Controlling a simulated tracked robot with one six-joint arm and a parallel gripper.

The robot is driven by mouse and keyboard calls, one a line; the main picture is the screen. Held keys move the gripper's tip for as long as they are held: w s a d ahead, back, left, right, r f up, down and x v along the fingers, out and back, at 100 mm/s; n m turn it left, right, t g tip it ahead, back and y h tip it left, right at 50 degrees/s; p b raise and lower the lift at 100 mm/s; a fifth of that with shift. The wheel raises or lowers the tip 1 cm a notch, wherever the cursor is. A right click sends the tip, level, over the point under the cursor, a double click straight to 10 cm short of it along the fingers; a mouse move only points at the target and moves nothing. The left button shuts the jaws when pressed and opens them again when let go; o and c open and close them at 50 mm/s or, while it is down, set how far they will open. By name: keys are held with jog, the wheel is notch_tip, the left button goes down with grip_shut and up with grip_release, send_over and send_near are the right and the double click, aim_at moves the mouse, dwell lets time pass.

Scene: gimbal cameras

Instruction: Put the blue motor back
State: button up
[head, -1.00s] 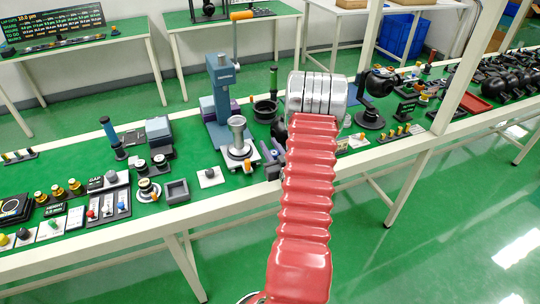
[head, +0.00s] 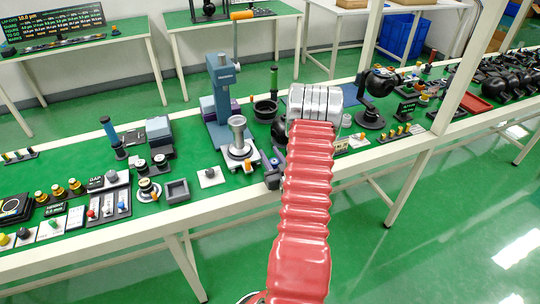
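My red ribbed arm (head: 305,200) reaches up over the near edge of the long green-topped bench, ending in a silver ribbed section (head: 316,102). Dark grey and purplish parts (head: 272,178) show at the arm's left edge, low over the bench; they may be part of my gripper, but I cannot tell. The fingers are not clear, and the arm hides what lies behind it. I cannot single out a blue motor. A blue upright press (head: 222,90) stands left of the arm, with a silver cylindrical fixture (head: 238,140) in front of it.
A black camera stand (head: 370,117) is to the right. Small fixtures crowd the left bench. A white post (head: 457,70) rises at the right. A red tray (head: 474,104) lies beyond.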

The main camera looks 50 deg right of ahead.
jog(key=shift+r, duration=0.1)
jog(key=v, duration=1.2)
jog(key=shift+s, duration=0.1)
dwell(0.8)
